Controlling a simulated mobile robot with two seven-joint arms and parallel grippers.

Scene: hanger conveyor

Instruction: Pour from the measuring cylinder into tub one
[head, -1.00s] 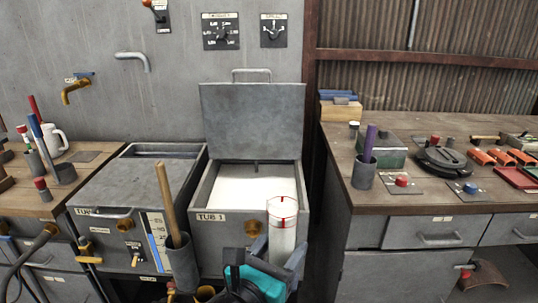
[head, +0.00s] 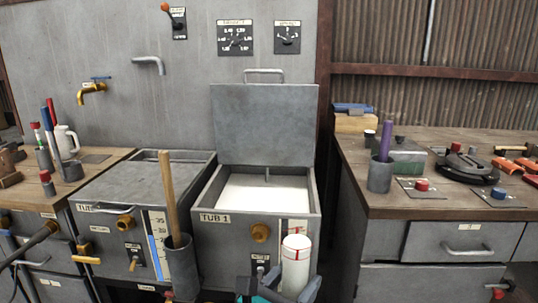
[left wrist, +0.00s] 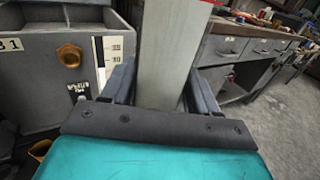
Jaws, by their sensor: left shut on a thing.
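The measuring cylinder (head: 296,262) is a clear upright tube with red marks and whitish contents. It stands in front of the right part of tub one's front wall in the head view. My left gripper (head: 280,287) is shut on its lower part; in the left wrist view the cylinder (left wrist: 165,60) rises between the two fingers (left wrist: 155,88). Tub one (head: 222,218), labelled TUB 1, has its lid (head: 264,125) raised and white contents inside. The cylinder is outside the tub, near its front face. My right gripper is out of view.
A closed tub (head: 130,195) stands left of tub one. A grey holder (head: 181,270) with a wooden stick (head: 167,195) stands before them. A brass knob (head: 260,233) juts from tub one's front. The right bench (head: 440,207) holds a cup, buttons and tools.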

